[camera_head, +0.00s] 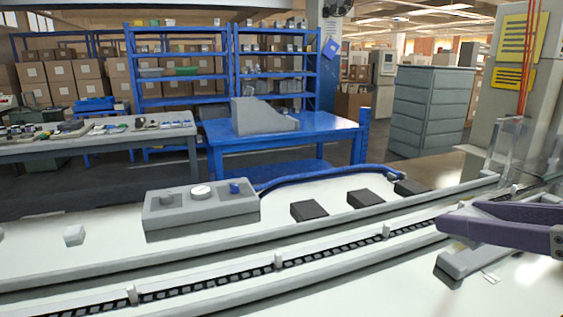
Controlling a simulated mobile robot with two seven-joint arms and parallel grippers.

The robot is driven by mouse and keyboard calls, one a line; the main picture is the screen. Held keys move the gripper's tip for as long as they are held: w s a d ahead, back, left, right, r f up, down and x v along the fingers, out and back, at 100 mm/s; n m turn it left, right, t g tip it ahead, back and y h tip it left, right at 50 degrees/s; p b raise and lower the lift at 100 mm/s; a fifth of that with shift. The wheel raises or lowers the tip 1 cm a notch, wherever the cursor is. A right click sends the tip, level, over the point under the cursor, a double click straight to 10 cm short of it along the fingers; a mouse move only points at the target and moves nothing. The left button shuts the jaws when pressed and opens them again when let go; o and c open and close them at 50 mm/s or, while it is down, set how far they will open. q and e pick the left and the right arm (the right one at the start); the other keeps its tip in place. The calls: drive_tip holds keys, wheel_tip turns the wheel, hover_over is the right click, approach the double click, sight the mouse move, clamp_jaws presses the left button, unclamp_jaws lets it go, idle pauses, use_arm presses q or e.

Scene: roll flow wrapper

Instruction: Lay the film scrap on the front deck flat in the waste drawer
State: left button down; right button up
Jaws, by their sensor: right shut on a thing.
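My right gripper (458,218) reaches in from the right edge, above the white deck (390,290) in front of the conveyor channel. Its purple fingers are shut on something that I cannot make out. A grey bar (466,262) shows just below the fingers, partly covered by them. A small pale flat piece (490,278) lies on the deck beside the bar; I cannot tell whether it is film. I cannot clearly make out the film scrap or the waste drawer. My left gripper is not in view.
A conveyor channel with a dark chain (230,286) and upright white pegs crosses the machine. Behind it are a grey control box (201,206), dark blocks (308,210) and a small white block (74,235). Clear guard panels (508,150) stand at the right. The deck's front middle is clear.

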drive_tip(key=s+a+r+n+g+y+p, duration=0.1)
drive_tip(key=s+r+n+g+y+p, duration=0.1)
drive_tip(key=r, duration=0.7)
drive_tip(key=s+a+r+n+g+y+p, duration=0.1)
drive_tip(key=s+r+n+g+y+p, duration=0.1)
drive_tip(key=s+r, duration=0.5)
wheel_tip(320, 180, up, 4)
drive_tip(key=shift+s+f+n+y+p, duration=0.2)
drive_tip(key=shift+n+y+p, duration=0.5)
drive_tip(key=shift+n+p, duration=0.5)
drive_tip(key=shift+a, duration=0.15)
wheel_tip(320, 180, up, 33)
drive_tip(key=p, duration=3.8)
drive_tip(key=shift+a+r+g, duration=0.2)
drive_tip(key=shift+a+g, duration=0.1)
drive_tip(key=shift+a, duration=0.05)
